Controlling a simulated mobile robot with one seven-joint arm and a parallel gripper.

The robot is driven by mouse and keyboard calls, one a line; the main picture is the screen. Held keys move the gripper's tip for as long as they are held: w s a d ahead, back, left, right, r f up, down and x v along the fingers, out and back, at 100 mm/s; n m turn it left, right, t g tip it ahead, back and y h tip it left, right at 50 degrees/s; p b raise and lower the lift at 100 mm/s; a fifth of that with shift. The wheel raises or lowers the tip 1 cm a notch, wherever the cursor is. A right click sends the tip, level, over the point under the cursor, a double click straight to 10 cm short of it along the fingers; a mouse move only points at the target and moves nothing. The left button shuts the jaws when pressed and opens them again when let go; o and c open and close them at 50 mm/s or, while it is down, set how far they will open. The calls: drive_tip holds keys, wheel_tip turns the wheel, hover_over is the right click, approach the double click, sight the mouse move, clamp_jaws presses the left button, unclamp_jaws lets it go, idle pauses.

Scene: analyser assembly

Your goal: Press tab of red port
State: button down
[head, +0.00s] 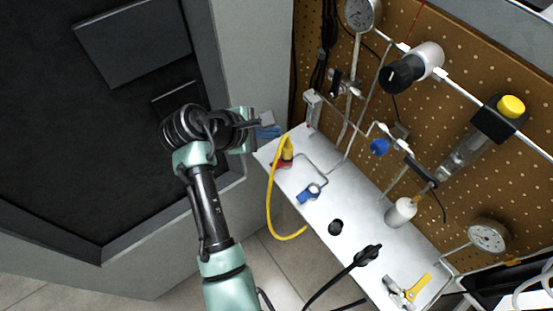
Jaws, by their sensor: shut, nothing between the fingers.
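The red port (281,164) sits near the upper left end of the white shelf. A yellow plug (287,147) stands in or on it, and a yellow cable (270,205) loops down from the plug. I cannot make out the tab of the red port. My gripper (268,121) is shut and empty, up and to the left of the red port, apart from it in the picture. A small blue piece (268,133) shows just below the gripper's end; I cannot tell what it belongs to.
A brown pegboard (460,105) with pipes and gauges rises behind. A grey-framed dark panel stands at left.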

drive_tip(key=shift+s+f, duration=0.25)
drive_tip(key=shift+f, duration=0.1)
drive_tip(key=shift+f, duration=0.1)
drive_tip(key=b, duration=0.9)
hover_over(272, 166)
wheel_tip(272, 166, down, 7)
drive_tip(key=shift+r, duration=0.15)
drive_tip(key=shift+f, duration=0.95)
drive_tip(key=shift+f, duration=0.1)
idle(0.6)
drive_tip(key=shift+f, duration=0.3)
